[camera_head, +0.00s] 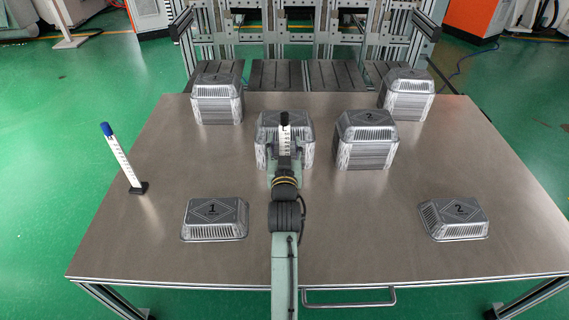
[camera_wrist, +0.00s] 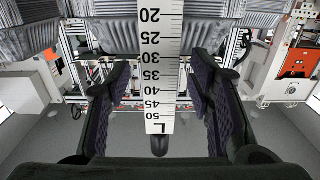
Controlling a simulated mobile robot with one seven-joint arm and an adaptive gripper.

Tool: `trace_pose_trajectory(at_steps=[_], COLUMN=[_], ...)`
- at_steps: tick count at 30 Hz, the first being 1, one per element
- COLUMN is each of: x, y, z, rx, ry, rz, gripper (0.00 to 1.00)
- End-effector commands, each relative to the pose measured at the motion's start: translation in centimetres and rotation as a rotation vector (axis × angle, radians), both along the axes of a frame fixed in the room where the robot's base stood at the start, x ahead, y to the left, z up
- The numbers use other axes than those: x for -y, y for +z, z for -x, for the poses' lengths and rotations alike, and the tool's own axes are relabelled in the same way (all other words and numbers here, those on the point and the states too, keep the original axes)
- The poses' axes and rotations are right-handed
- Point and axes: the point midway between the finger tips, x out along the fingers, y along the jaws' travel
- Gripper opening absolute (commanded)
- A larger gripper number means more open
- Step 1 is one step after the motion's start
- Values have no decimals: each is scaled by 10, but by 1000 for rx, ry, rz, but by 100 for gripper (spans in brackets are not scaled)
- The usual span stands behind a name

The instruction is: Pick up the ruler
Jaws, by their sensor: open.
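A white ruler (camera_head: 285,138) with a black top end stands at the middle of the table, in front of a foil tray stack. In the wrist view the ruler (camera_wrist: 160,60) shows black numbers, an L mark and a dark end piece. My gripper (camera_head: 285,160) is open around it. In the wrist view the fingers of my gripper (camera_wrist: 161,85) stand on both sides of the ruler with a gap at each side. The ruler's lower part is hidden behind my arm in the head view. A second white ruler (camera_head: 120,161), with a blue top and black base, stands tilted at the table's left.
Foil tray stacks stand at the back left (camera_head: 218,104), centre (camera_head: 268,128), right of centre (camera_head: 367,145) and back right (camera_head: 407,98). Single foil trays lie front left (camera_head: 214,220) and front right (camera_head: 453,220). The table (camera_head: 150,245) is bare between them.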

Motion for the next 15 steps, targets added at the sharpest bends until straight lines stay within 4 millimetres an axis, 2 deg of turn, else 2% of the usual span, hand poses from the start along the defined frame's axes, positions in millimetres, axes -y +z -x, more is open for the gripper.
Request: trace_pose_trajectory(at_steps=[8, 15], x=[0, 0], y=[0, 0], z=[-5, -5], rx=[-1, -1], ry=[0, 0], rz=[0, 0], gripper=[48, 34])
